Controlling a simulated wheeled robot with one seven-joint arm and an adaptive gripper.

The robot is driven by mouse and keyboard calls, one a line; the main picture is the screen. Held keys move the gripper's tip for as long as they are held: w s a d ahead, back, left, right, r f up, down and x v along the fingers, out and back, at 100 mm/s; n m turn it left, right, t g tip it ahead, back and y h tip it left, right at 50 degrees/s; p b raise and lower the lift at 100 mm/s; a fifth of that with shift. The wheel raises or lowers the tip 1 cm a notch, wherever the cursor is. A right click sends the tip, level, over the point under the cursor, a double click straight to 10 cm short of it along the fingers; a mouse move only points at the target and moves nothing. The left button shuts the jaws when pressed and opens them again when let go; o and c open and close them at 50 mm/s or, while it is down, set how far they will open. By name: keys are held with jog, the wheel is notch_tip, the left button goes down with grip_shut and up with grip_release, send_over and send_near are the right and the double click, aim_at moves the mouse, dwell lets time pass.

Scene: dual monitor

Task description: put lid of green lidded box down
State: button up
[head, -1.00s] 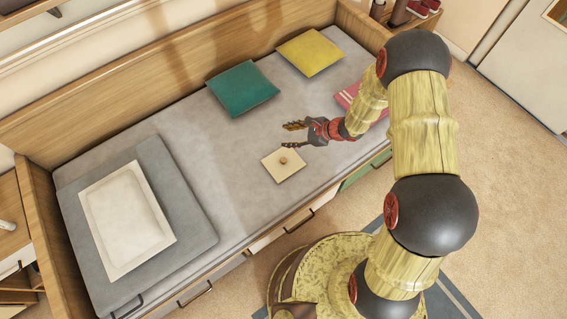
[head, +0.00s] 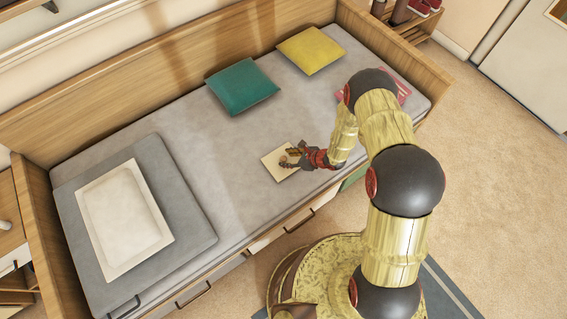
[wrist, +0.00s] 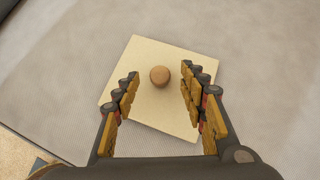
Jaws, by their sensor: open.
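The lid (head: 272,169) is a flat cream square that appears to lie on the grey mattress, near its front edge. In the wrist view the lid (wrist: 150,110) fills the middle, with its round wooden knob (wrist: 160,76) on top. My gripper (head: 291,155) is open above the lid. In the wrist view my gripper (wrist: 160,75) has its fingertips on either side of the knob, with gaps to both. In the head view the gripper hides the knob.
The daybed's grey mattress (head: 200,140) is clear around the lid. A grey cushion with a white tray (head: 125,218) lies at left. A teal pillow (head: 242,87) and a yellow pillow (head: 311,50) lie at the back. A pink item (head: 403,92) is partly behind my arm.

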jog(key=shift+x, duration=0.95)
jog(key=shift+c, duration=0.4)
grip_shut()
